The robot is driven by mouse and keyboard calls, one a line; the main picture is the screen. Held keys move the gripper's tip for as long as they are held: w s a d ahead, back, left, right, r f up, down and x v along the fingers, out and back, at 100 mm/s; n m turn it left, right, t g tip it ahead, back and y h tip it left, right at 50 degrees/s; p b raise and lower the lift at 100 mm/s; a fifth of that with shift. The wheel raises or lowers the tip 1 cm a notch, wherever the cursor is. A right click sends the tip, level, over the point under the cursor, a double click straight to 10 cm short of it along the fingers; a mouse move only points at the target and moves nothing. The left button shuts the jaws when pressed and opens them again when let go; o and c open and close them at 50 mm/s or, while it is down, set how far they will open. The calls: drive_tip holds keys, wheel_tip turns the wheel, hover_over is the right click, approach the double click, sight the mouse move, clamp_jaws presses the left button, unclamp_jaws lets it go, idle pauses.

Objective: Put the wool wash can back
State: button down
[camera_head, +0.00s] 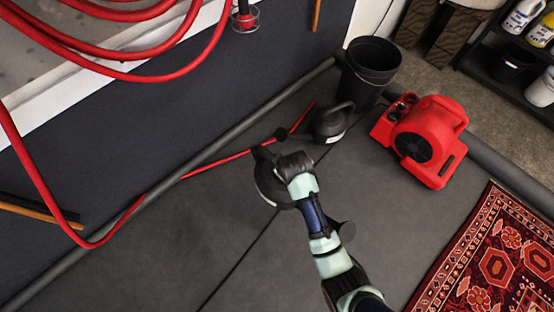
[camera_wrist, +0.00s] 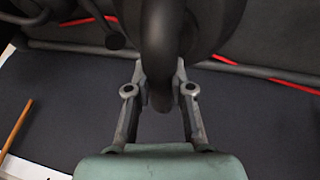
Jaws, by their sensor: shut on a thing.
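My gripper (camera_wrist: 160,88) is shut on the handle of a dark can, which I take to be the wool wash can (camera_head: 267,186). In the wrist view the curved handle passes between the two fingers, and the can's dark round body (camera_wrist: 222,22) fills the top middle. In the head view the gripper (camera_head: 282,165) is over the grey floor, and the wrist hides part of the can. I cannot tell whether the can touches the floor. A second dark can (camera_head: 330,123) with a handle and pale label stands just beyond it. No label shows on the held can.
A black bucket (camera_head: 369,68) stands behind the second can, with a red blower (camera_head: 430,135) to its right. A patterned rug (camera_head: 500,255) lies at lower right. The floor at lower left is clear.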

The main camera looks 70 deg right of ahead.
wheel_tip(320, 180, down, 19)
drive_tip(key=b, duration=0.8)
drive_tip(key=shift+r+b, duration=0.15)
drive_tip(key=shift+b, duration=0.25)
drive_tip(key=shift+r, duration=0.1)
drive_tip(key=c, duration=1.4)
unclamp_jaws()
drive_tip(key=shift+f, duration=0.25)
drive_tip(key=shift+c, duration=0.2)
drive_tip(key=o, duration=0.4)
